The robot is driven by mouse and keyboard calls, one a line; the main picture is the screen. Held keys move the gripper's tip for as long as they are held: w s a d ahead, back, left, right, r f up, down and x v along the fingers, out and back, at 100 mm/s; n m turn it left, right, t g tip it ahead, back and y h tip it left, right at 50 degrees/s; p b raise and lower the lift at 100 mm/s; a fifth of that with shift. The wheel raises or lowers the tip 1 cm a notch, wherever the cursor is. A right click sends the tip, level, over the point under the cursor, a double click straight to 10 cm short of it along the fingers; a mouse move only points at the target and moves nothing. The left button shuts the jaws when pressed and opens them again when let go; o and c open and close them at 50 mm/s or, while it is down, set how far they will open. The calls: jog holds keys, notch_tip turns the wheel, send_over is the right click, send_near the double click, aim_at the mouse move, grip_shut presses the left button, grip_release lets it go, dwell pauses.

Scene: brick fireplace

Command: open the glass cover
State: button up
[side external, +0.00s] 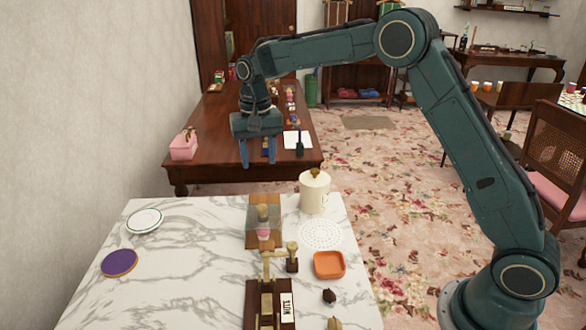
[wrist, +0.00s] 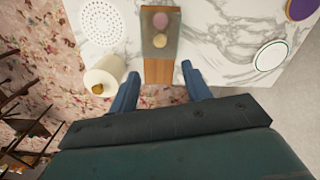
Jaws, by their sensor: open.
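The glass cover (side external: 252,222) is a see-through grey box on a wooden board (side external: 265,199) at the far edge of the marble table. A pink item (side external: 264,233) shows under it and a tan knob-like piece (side external: 263,212) shows at its top. In the wrist view the cover (wrist: 150,42) sits at the top middle, on the board (wrist: 158,72). My gripper (side external: 258,162) is open and empty, with its blue fingers pointing down, above and beyond the cover in the side view. In the wrist view the fingertips (wrist: 160,75) lie on either side of the board's near end, apart from the cover.
A cream canister (side external: 314,194) stands close to the right of the board. A white perforated mat (side external: 321,235), orange dish (side external: 329,264) and wooden stand marked NUTS (side external: 287,306) are nearer. Two plates (side external: 145,221) (side external: 119,263) lie left, with clear marble between.

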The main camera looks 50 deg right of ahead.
aim_at(262, 206)
jog(key=shift+f, duration=0.15)
notch_tip(262, 206, down, 14)
jog(key=shift+r, duration=0.2)
dwell(0.5)
grip_shut()
